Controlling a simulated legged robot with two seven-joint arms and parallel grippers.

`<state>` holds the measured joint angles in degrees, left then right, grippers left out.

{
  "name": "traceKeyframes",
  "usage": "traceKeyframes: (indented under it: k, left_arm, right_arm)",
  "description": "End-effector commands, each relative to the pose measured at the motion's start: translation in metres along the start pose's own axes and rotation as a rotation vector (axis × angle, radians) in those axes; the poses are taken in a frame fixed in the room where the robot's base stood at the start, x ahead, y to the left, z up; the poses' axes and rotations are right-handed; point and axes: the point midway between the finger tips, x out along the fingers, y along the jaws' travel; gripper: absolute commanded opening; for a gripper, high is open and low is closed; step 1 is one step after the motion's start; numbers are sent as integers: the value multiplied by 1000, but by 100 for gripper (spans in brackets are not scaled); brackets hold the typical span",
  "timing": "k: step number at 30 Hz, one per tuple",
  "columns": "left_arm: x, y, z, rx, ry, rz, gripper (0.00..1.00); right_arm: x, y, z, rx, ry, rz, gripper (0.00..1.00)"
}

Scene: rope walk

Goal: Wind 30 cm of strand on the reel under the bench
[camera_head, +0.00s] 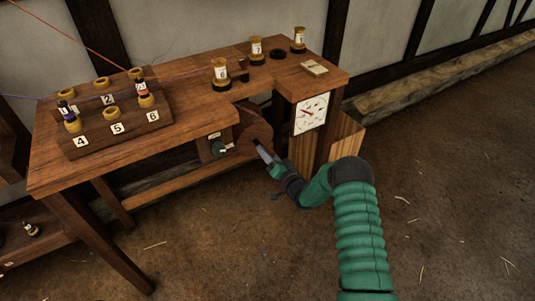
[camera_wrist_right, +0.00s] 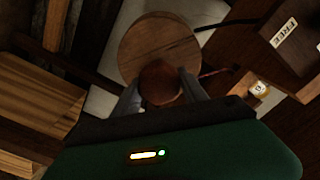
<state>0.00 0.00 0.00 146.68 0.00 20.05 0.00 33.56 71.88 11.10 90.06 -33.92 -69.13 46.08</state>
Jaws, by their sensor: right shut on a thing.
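The wooden reel (camera_head: 255,127) is under the bench (camera_head: 190,105), in the recess left of the white dial (camera_head: 311,115). The dial has a red needle; its reading is too small to make out. My right gripper (camera_head: 262,149) reaches the front of the reel. In the right wrist view the reel's round face (camera_wrist_right: 150,40) is ahead, and my right gripper (camera_wrist_right: 160,88) is shut on a rounded brown knob (camera_wrist_right: 160,76) in front of it. A thin reddish strand (camera_wrist_right: 214,72) shows right of the knob. My left gripper is out of view.
A control box (camera_head: 217,147) with small labels is left of the reel; a "FREE" label (camera_wrist_right: 284,33) shows in the wrist view. Numbered bobbin holders (camera_head: 110,125) are on top. Floor in front is open.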

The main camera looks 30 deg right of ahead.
Motion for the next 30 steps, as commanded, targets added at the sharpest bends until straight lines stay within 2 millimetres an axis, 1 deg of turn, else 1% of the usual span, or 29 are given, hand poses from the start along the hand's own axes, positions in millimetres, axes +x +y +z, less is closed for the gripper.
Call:
traceKeyframes:
  k: [1, 10, 11, 15, 16, 25, 28, 30]
  left_arm:
    - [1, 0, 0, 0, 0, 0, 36]
    - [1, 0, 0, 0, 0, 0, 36]
    - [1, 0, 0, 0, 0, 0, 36]
    - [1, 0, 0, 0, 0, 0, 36]
    - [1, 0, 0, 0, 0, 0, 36]
    - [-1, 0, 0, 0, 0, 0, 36]
    - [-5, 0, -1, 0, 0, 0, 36]
    - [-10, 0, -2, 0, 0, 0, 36]
  right_arm:
    - [-3, 5, 9, 6, -17, 12, 10]
    - [-3, 5, 9, 7, -18, 12, 10]
    - [-3, 5, 9, 6, -18, 12, 52]
    - [-2, 4, 7, 5, -13, 8, 70]
    - [-2, 3, 6, 5, -12, 8, 72]
    - [-3, 1, 2, 3, -6, 4, 72]
    - [-12, 0, 0, 4, -5, 5, 72]
    - [-26, 0, -1, 5, -5, 6, 72]
